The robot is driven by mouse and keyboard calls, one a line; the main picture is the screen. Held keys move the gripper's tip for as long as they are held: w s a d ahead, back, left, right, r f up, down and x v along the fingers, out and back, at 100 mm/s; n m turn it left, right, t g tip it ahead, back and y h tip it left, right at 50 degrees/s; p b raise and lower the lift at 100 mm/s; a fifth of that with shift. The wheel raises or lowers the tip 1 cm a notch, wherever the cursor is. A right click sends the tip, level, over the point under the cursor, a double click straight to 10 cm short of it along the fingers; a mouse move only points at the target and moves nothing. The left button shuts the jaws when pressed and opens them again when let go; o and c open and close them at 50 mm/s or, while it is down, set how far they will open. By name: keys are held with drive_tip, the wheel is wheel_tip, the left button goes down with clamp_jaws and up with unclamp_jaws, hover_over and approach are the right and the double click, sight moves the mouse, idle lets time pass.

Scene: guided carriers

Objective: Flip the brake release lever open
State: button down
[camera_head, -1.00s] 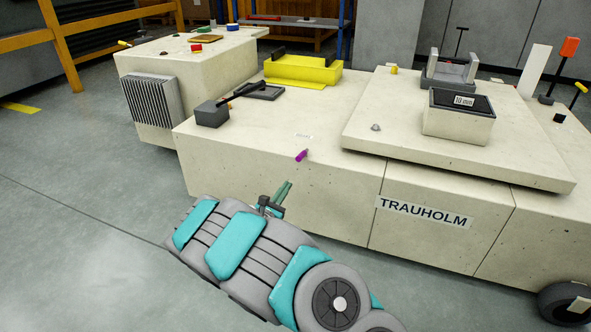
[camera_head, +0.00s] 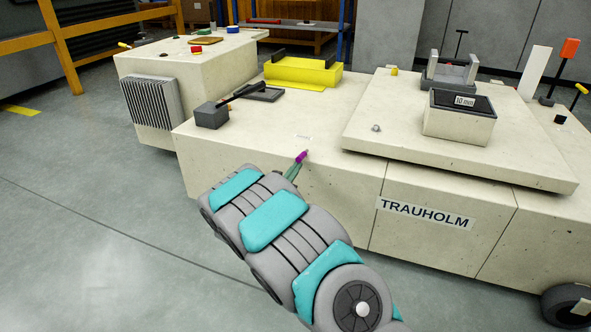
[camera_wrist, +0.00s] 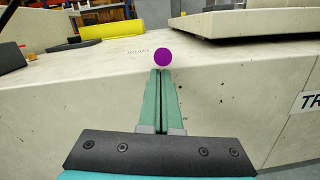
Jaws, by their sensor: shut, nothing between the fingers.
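In the wrist view the purple end (camera_wrist: 162,57) looks like a round disc straight ahead of the fingertips. My gripper (camera_head: 292,171) is shut and empty, its green fingers just below and before the purple end. In the wrist view my gripper's tips (camera_wrist: 160,73) nearly meet the disc's lower edge; I cannot tell whether they touch. The lever's shaft is hidden.
A grey block with a black handle (camera_head: 212,114) and a yellow cradle (camera_head: 303,72) stand on the carrier's deck. A raised plate (camera_head: 400,140) lies to the right, with a black-topped box (camera_head: 458,124). An orange-tipped lever (camera_head: 570,47) stands far right. Open floor lies left.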

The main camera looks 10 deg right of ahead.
drive_tip(key=shift+r+g+y+p, duration=0.25)
drive_tip(key=shift+g+y+p, duration=0.05)
drive_tip(key=shift+g+p, duration=0.25)
drive_tip(key=shift+r+g+y+p, duration=0.45)
drive_tip(key=shift+g+p, duration=0.3)
drive_tip(key=shift+p, duration=0.25)
